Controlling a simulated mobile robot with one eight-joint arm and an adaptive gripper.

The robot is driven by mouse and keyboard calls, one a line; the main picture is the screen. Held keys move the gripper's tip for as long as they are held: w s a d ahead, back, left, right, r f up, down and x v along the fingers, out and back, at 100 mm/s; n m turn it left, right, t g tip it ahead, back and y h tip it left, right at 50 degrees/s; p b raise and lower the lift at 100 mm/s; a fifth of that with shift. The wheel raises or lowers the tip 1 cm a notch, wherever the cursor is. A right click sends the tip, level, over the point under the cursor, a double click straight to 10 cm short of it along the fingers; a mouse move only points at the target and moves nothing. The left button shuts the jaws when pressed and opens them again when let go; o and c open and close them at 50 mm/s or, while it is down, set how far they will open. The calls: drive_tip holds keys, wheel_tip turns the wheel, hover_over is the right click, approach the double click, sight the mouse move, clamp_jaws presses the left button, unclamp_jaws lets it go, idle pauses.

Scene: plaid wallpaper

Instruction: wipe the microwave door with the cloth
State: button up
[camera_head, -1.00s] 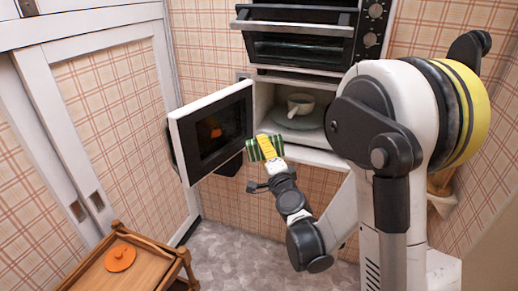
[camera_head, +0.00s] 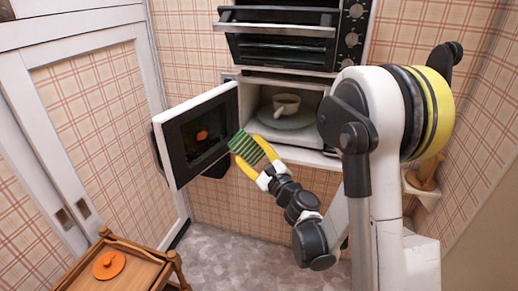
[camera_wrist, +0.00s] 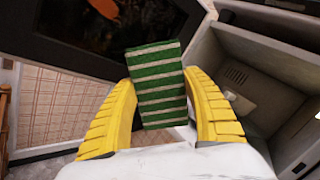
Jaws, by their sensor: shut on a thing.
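The microwave door (camera_head: 198,137) hangs open to the left of the microwave, a white frame around a dark glass pane. In the wrist view, the door's dark glass (camera_wrist: 75,30) fills the upper left. My gripper (camera_head: 254,148) is shut on a green cloth with pale stripes (camera_head: 244,147), close to the right edge of the door. In the wrist view the cloth (camera_wrist: 160,80) sits between the yellow fingers (camera_wrist: 160,105) and sticks out ahead of them, overlapping the door in the picture. I cannot tell whether it touches the glass.
The open microwave cavity holds a white cup (camera_head: 287,105) on a round plate (camera_head: 286,119). An oven (camera_head: 277,35) is above. A wooden cart (camera_head: 125,273) with an orange round lid (camera_head: 109,265) stands at lower left. The floor (camera_head: 225,255) between is clear.

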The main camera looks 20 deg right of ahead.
sight(206, 131)
drive_tip(key=s+a+r+n+g+y, duration=0.2)
drive_tip(key=s+a+r+g+y, duration=0.2)
drive_tip(key=s+a+r+y, duration=0.35)
drive_tip(key=shift+y, duration=0.55)
drive_tip(key=shift+w+a+f+p, duration=0.25)
drive_tip(key=shift+w+a, duration=0.45)
drive_tip(key=shift+w, duration=0.2)
drive_tip(key=shift+w+a+f+p, duration=0.2)
drive_tip(key=shift+w+a+f, duration=0.1)
drive_tip(key=shift+w+a, duration=0.5)
drive_tip(key=shift+w+a+f+p, duration=0.25)
drive_tip(key=shift+w+a, duration=0.35)
drive_tip(key=shift+w, duration=0.4)
drive_tip(key=shift+x, duration=1)
drive_tip(key=shift+f, duration=0.15)
drive_tip(key=shift+w+d+b, duration=0.2)
drive_tip(key=shift+w+d, duration=0.4)
drive_tip(key=shift+d, duration=0.2)
drive_tip(key=shift+w+d+b, duration=0.15)
drive_tip(key=shift+w+d, duration=0.45)
drive_tip(key=shift+d, duration=0.2)
drive_tip(key=shift+w, duration=0.15)
